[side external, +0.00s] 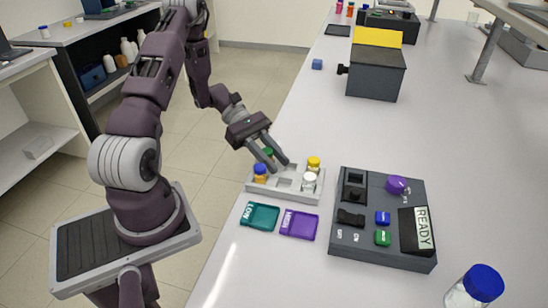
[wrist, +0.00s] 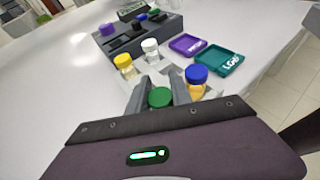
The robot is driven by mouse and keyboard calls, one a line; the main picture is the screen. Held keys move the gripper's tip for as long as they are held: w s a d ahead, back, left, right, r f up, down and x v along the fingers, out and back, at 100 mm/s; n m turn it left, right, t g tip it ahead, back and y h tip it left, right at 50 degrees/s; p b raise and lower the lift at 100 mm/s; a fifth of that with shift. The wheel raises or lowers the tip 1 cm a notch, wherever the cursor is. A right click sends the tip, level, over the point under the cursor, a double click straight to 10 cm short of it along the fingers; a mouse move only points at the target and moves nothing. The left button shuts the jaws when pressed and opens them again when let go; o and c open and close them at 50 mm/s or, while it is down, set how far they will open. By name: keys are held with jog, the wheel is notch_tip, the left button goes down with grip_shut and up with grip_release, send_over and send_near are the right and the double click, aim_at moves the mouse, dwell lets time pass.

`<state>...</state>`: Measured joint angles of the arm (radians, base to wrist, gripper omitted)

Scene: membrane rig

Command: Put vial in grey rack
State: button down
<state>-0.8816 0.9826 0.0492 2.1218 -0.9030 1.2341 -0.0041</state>
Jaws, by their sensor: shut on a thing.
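A light grey rack (side external: 290,194) with square slots stands near the table's left edge in the side view. My gripper (side external: 278,166) is over its far left part, shut on a green-capped vial (wrist: 160,97). The vial's body is hidden in both views, so I cannot tell whether it sits in a slot or hangs above one. At the rack's other corners stand a blue-capped vial with orange contents (side external: 260,174), a yellow-capped vial (side external: 313,164) and a white-capped vial (side external: 308,182). In the wrist view, the blue-capped vial (wrist: 196,78) is close beside the right finger.
A teal LOW tray (side external: 260,217) and a purple tray (side external: 299,224) lie in front of the rack. A dark device with a READY panel (side external: 383,220) stands to the right. A large blue-capped bottle (side external: 476,288) is at the lower right.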

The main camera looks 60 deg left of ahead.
dwell(0.4)
jog(key=c, duration=1.1)
grip_release()
jog(key=shift+o, duration=0.7)
jog(key=shift+r, duration=2.95)
